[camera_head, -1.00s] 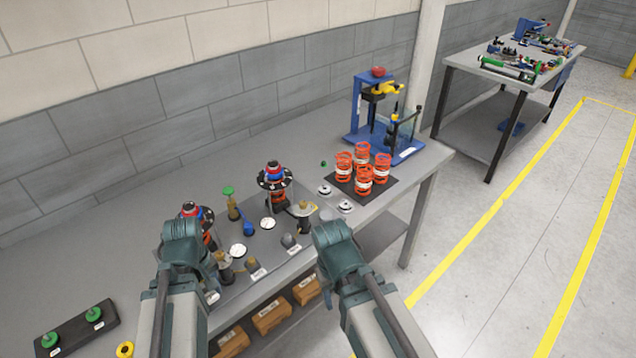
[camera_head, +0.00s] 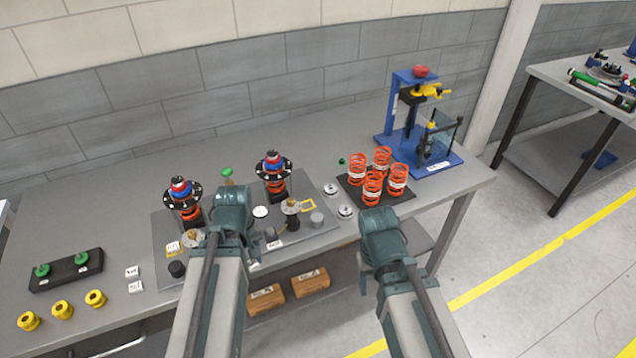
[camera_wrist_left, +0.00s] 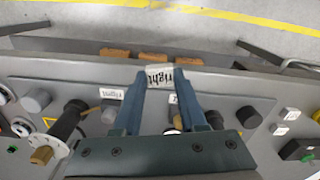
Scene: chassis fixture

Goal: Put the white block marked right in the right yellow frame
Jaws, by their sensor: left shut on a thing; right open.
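My left gripper (camera_wrist_left: 161,92) is shut on a white block marked right (camera_wrist_left: 160,77), held between its fingertips in the left wrist view. In the head view my left gripper (camera_head: 233,212) is over the middle of the grey plate (camera_head: 238,275); its fingers and the block are hidden there. The right yellow frame (camera_head: 308,206) lies empty at the plate's right side and shows in the left wrist view (camera_wrist_left: 48,122). The left yellow frame (camera_head: 174,256) has a white block (camera_head: 173,246) in it. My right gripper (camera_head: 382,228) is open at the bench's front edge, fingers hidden.
Two spring assemblies (camera_head: 185,200) and (camera_head: 275,175) stand at the plate's back. Short posts stand on the plate. Orange springs (camera_head: 372,187) on a black mat and a blue press (camera_head: 398,120) are to the right. Two loose white blocks (camera_head: 132,271) and (camera_head: 135,286) lie left.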

